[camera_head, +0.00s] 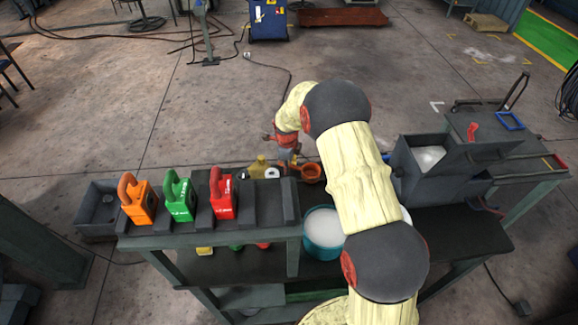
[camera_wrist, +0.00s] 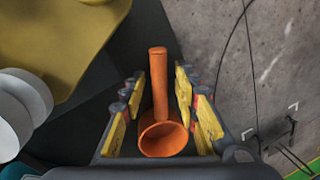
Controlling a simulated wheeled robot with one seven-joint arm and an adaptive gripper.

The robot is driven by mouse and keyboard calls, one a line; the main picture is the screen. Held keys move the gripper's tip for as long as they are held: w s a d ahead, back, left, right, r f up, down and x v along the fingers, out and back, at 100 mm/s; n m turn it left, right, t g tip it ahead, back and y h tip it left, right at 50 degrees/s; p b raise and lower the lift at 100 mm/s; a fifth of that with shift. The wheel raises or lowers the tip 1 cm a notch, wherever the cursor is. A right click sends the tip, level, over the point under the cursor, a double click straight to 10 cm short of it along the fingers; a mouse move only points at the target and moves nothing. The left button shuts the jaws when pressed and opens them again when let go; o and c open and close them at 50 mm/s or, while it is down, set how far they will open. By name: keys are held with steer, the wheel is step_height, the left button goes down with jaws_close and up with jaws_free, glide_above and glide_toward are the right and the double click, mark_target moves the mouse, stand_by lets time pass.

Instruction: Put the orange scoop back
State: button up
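The orange scoop (camera_head: 311,172) is at the back edge of the dark bench, beside a yellow object. In the wrist view the scoop (camera_wrist: 163,138) shows its round cup nearest the camera and its straight handle pointing away. My gripper (camera_wrist: 160,84) is around the scoop, with yellow-padded fingers on both sides of the handle. Narrow gaps show between the pads and the handle, so the fingers look open. In the head view my gripper (camera_head: 289,156) is small and partly hidden, just left of the scoop. I cannot tell what the scoop rests on.
A teal bucket (camera_head: 322,228) of white material stands in front of the scoop, partly behind my arm. A yellow container (camera_head: 259,165) and a white roll (camera_head: 272,172) are close on the left. Orange, green and red handled weights (camera_head: 180,196) stand farther left. A grey bin (camera_head: 425,160) is right.

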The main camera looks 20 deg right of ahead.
steer(key=s+a+r+n+t, duration=0.1)
steer(key=s+a+r+n, duration=0.2)
steer(key=r, duration=0.8)
steer(key=s+r+n, duration=0.2)
steer(key=s+r, duration=0.3)
steer(key=r, duration=0.6)
steer(key=s+a+r+n+t, duration=0.1)
steer(key=s+a+r+n, duration=0.2)
steer(key=s+r+n, duration=0.55)
steer(key=s+a+r+n+t, duration=0.1)
steer(key=s+r+n, duration=0.1)
steer(key=s+n, duration=0.4)
steer(key=s+a+r+n+y, duration=0.1)
steer(key=s+n, duration=0.5)
steer(key=s, duration=1.1)
steer(key=shift+s+a+r+t, duration=0.15)
steer(key=shift+a+r+t, duration=0.25)
steer(key=shift+a, duration=0.3)
